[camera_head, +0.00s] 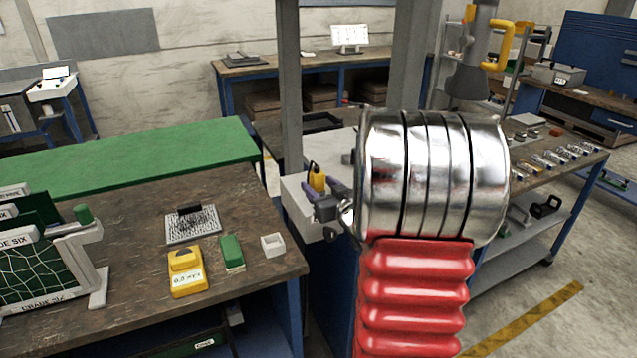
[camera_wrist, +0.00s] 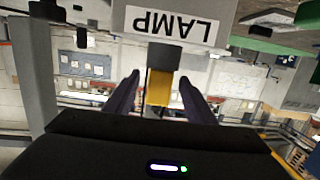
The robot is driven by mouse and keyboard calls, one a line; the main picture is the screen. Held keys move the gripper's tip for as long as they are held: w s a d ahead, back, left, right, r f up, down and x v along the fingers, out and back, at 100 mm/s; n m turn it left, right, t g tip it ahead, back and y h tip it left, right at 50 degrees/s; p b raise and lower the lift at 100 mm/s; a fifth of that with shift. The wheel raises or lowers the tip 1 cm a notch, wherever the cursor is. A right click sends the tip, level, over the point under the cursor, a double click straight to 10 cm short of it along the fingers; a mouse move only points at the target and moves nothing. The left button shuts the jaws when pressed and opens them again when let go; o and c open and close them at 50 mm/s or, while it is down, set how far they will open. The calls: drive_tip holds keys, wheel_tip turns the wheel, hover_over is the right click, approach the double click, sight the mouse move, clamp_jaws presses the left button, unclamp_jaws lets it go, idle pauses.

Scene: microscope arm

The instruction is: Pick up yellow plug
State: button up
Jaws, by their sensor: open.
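The yellow plug (camera_head: 317,178) stands on a pale box (camera_head: 296,209) right of the workbench; its upper part looks dark. My gripper (camera_head: 336,188) has purple fingers and is close to the plug. In the wrist view, my gripper (camera_wrist: 160,78) is open, with one finger on each side of the yellow part and visible gaps between. Contact is not seen.
On the wooden bench (camera_head: 135,245) lie a yellow meter (camera_head: 187,272), a green block (camera_head: 232,252), a small white box (camera_head: 273,245) and a pin-covered plate (camera_head: 193,225). A grey post (camera_head: 291,90) rises behind the pale box. My silver and red arm hides part of the right side.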

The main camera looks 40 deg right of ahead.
drive_tip(key=c, duration=1.2)
wheel_tip(320, 180, up, 10)
idle(0.4)
idle(0.4)
